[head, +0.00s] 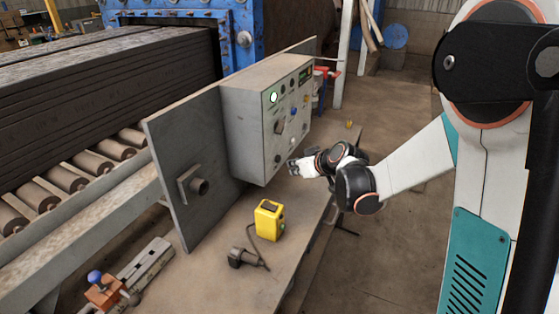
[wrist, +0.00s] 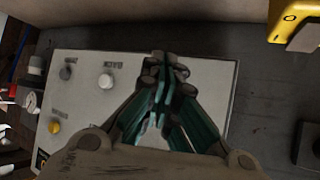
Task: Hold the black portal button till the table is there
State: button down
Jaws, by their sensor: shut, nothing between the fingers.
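A grey control box (head: 262,125) stands on the bench, its face with buttons and knobs turned to the right. My gripper (head: 293,167) is shut and empty at the lower part of that face. In the wrist view its closed fingers (wrist: 168,66) lie over the pale panel (wrist: 215,100) and cover part of it. Two round buttons show left of the fingers, a pale one (wrist: 107,81) and a darker one (wrist: 68,72), with labels too blurred to read. I cannot pick out the black portal button, nor tell whether the fingertips touch a button.
A yellow box with a cable (head: 268,220) stands on the bench (head: 235,275) in front of the control box. An upright grey plate (head: 195,165) stands left of the box. Rollers (head: 65,178) and a stack of dark boards (head: 100,75) lie further left. The floor (head: 420,220) at right is clear.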

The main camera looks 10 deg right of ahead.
jog(key=shift+s+d, duration=0.6)
jog(key=shift+d, duration=0.2)
jog(key=shift+s+d, duration=0.55)
jog(key=shift+d, duration=0.25)
jog(key=s+r+m+g+h, duration=0.1)
jog(key=s+r, duration=0.3)
jog(key=s, duration=1.2)
jog(key=s+a+r+m+g+h, duration=0.1)
jog(key=s+r+m+g+h, duration=0.1)
jog(key=s, duration=1.3)
jog(key=shift+s+a+r+m+h, duration=0.15)
jog(key=shift+s+r+m+h, duration=0.35)
jog(key=shift+r+m, duration=0.4)
jog(key=shift+w, duration=0.1)
